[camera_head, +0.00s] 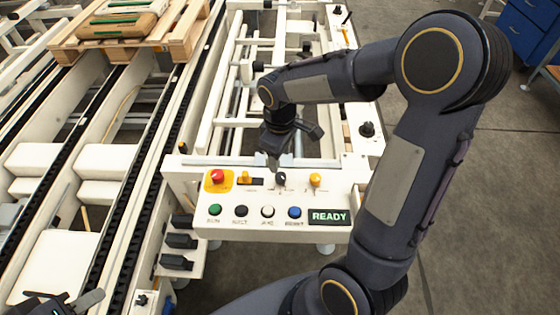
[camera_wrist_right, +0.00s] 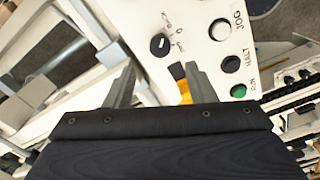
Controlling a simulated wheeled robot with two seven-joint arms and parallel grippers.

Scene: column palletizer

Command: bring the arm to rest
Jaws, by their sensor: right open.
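My right arm reaches over the white control panel (camera_head: 255,226) in the head view. My right gripper (camera_head: 274,160) is above the panel's back edge, close to the black selector knob (camera_head: 280,178). In the right wrist view its two fingers (camera_wrist_right: 160,72) stand apart with nothing held between them. The selector knob (camera_wrist_right: 159,44) shows just beyond the fingertips, and a yellow part (camera_wrist_right: 180,80) shows behind the right finger. Whether the fingers touch the panel cannot be told. My left gripper (camera_head: 62,302) shows only in part at the bottom left corner, and its jaws are unclear.
The panel carries a red button (camera_head: 217,176), a yellow knob (camera_head: 315,180), a row of coloured buttons and a lit READY display (camera_head: 328,217). Conveyor rails run along the left. A wooden pallet (camera_head: 170,42) with sacks (camera_head: 120,20) stands at the back. Floor is clear at right.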

